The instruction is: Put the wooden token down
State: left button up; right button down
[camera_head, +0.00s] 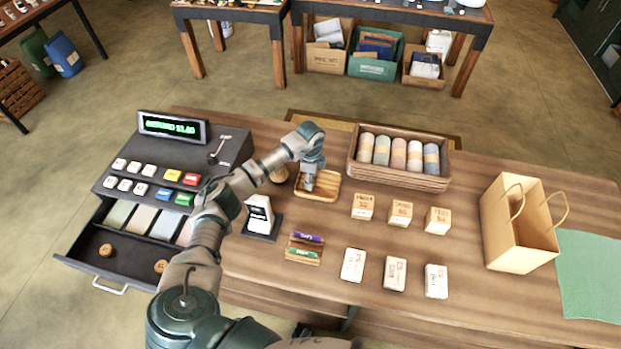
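My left arm reaches in from the bottom left. Its gripper (309,186) points down at a small wooden tray (330,191) on the counter, its fingertips at or just above the tray's surface. The fingers are small and partly covered by the wrist, so I cannot tell whether they are open or hold a token. Two round wooden tokens lie in the open register drawer, one at the left (105,250) and one further right (160,266). A round wooden item (279,174) stands just left of the tray, partly hidden by my arm. My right gripper is not in view.
The cash register (172,127) stands at left with its drawer (82,262) pulled out. Small boxes (362,207), a card stand (262,226) and a paper bag (521,243) occupy the counter (330,225).

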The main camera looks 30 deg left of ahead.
pick_arm(q)
jog(key=shift+o, duration=1)
notch_tip(320, 180, up, 12)
jog(key=b, duration=0.1)
jog(key=shift+w+r, duration=0.1)
